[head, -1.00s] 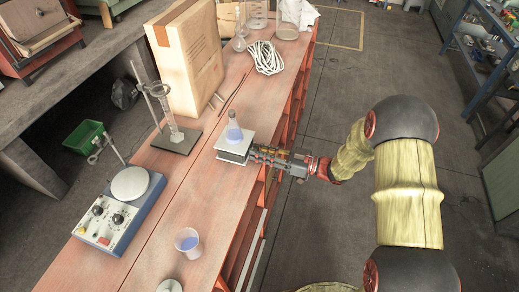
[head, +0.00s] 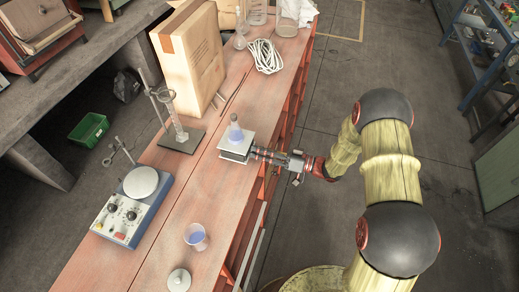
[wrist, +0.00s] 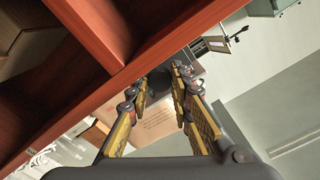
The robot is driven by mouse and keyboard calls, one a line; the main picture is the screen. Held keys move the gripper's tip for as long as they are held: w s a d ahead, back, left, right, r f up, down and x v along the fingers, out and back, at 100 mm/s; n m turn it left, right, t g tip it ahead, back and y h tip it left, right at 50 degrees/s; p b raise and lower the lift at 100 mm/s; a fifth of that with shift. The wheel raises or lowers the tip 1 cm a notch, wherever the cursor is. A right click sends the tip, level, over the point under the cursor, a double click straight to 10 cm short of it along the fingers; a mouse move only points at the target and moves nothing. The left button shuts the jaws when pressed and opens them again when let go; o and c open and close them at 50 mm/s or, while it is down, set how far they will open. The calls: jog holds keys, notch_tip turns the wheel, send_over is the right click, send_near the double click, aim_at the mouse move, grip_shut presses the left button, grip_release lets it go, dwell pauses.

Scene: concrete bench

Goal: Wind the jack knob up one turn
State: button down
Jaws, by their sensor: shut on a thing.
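The lab jack (head: 236,154) stands on the red bench near its right edge in the head view, with a pale square top plate. A conical flask (head: 235,134) with bluish liquid stands upright on the plate. My gripper (head: 256,153) reaches in from the right, at the jack's right side. It is shut on the jack knob, which is too small and covered to make out in the head view. In the wrist view my gripper (wrist: 160,80) shows its two fingers on either side of a dark part, and the view is strongly tilted.
A blue hotplate stirrer (head: 132,205), a cup of bluish liquid (head: 195,238) and a stand with a glass cylinder (head: 180,138) share the bench. A large cardboard box (head: 190,55) and a coiled white cable (head: 265,56) are farther back. Open floor lies right of the bench.

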jog(key=c, duration=1.6)
grip_release()
jog(key=shift+f+b, duration=0.15)
jog(key=shift+b, duration=0.3)
